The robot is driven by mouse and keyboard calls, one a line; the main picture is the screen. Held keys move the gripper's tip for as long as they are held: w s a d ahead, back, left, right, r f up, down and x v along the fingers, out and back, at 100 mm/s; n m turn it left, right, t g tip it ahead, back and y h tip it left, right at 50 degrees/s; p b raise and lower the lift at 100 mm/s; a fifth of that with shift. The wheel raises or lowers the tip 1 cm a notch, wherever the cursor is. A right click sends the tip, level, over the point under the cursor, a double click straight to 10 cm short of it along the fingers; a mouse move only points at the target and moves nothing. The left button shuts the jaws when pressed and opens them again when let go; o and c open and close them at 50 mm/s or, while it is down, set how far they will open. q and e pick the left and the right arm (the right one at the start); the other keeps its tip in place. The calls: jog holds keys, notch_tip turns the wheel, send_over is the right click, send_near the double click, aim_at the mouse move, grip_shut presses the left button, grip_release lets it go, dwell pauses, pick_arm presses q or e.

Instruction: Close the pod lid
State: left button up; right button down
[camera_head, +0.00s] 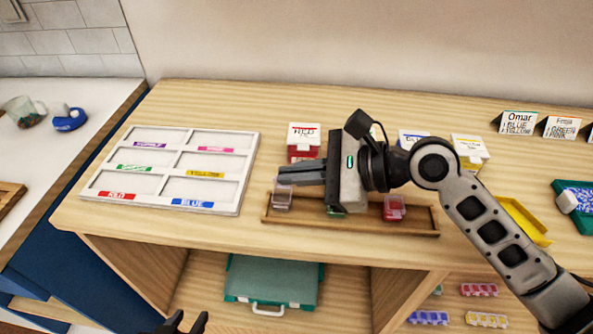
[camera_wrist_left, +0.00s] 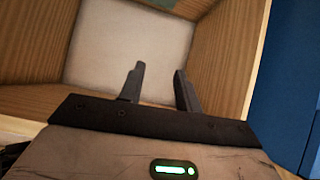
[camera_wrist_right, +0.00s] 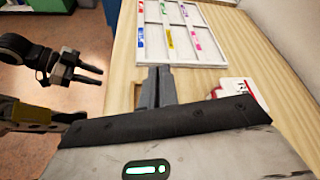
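A wooden rack (camera_head: 348,226) on the tabletop holds small pods. A clear pod (camera_head: 282,200) sits at its left end and a pod with red contents (camera_head: 395,209) sits further right. A bit of green shows between them, mostly hidden by my right gripper. My right gripper (camera_head: 282,175) is shut and empty, just above and behind the clear pod; its fingers are together in the right wrist view (camera_wrist_right: 160,70). I cannot tell clearly how either pod's lid stands. My left gripper (camera_head: 187,322) is open and empty, low at the bottom edge; it also shows in the left wrist view (camera_wrist_left: 158,75).
A white sorting board (camera_head: 248,160) with colour-labelled compartments lies left of the rack. A red-labelled box (camera_head: 304,140) stands behind my right gripper, with a yellow-labelled box (camera_head: 470,150) further right. A yellow tray (camera_head: 525,222) lies at right. Name cards (camera_head: 518,121) stand at the back.

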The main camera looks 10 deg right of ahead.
pick_arm(q)
jog(key=shift+r, duration=0.1)
pick_arm(e)
jog(key=shift+s+a+n+t+p, duration=0.1)
jog(key=shift+s+n+t+p, duration=0.25)
jog(key=shift+p, duration=0.5)
jog(key=shift+s+a+f+n+t+p, duration=0.2)
jog(key=shift+s+n+t+p, duration=0.25)
jog(key=shift+n+p, duration=0.3)
jog(key=shift+s+f+n+t, duration=0.25)
jog(key=shift+f+n+t, duration=0.2)
jog(key=shift+n, duration=0.35)
pick_arm(q)
jog(key=shift+a+r, duration=0.25)
jog(key=shift+r, duration=0.35)
pick_arm(e)
jog(key=shift+s+a+f+n+t, duration=0.1)
jog(key=shift+s+f+n+t, duration=0.1)
jog(key=shift+f+n+t, duration=0.3)
jog(key=shift+r, duration=0.15)
pick_arm(q)
jog(key=shift+s, duration=0.15)
jog(key=shift+f, duration=0.1)
pick_arm(e)
jog(key=c, duration=1.6)
grip_release()
jog(key=shift+c, duration=0.2)
